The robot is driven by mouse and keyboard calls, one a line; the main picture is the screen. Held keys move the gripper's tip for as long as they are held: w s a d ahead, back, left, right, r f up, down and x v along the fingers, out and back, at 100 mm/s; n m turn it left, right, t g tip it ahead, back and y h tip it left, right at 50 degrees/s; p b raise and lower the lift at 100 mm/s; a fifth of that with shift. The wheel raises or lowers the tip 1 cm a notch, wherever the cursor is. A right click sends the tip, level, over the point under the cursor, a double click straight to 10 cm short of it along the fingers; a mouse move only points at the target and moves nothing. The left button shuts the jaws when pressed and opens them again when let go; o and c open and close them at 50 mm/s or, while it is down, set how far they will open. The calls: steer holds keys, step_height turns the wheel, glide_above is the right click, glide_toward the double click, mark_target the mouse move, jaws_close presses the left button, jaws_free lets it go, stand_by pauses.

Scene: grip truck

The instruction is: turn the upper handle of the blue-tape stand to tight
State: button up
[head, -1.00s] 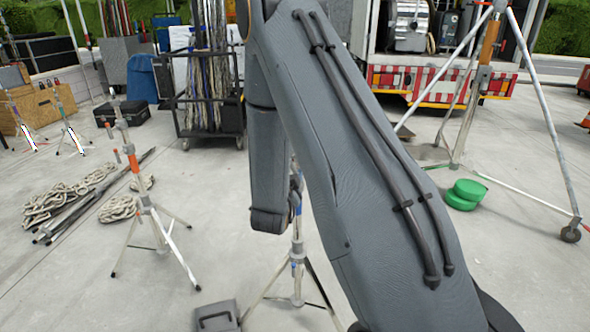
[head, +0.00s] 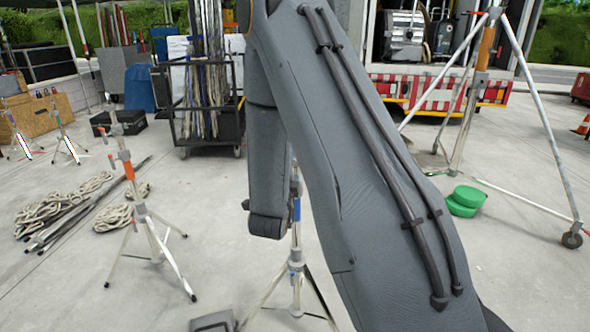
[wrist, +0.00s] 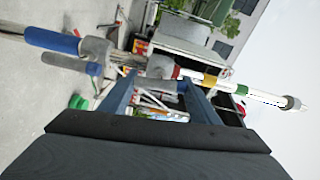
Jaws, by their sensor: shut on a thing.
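The blue-tape stand (head: 296,264) stands upright behind my arm in the head view, its upper part largely hidden. In the wrist view its pole runs sideways across the top, with blue tape (wrist: 52,41), a grey collar (wrist: 96,50), and yellow and green bands toward the tip. My gripper (wrist: 158,78) reaches up to the pole, with one finger on each side of a small grey part at the upper collar. It is shut on this part, seemingly the upper handle, though its shape and angle are hard to tell. My gripper's fingers are not visible in the head view.
An orange-banded tripod stand (head: 140,210) is at left, near coiled ropes (head: 110,217) and poles. A dark case (head: 210,322) lies near the front. Open concrete lies between.

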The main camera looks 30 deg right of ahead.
steer(key=shift+f, duration=0.25)
steer(key=o, duration=1)
steer(key=shift+o, duration=0.2)
steer(key=shift+r, duration=0.1)
steer(key=b+v, duration=0.1)
steer(key=v, duration=0.6)
steer(key=shift+s+a, duration=0.25)
steer(key=shift+s, duration=0.05)
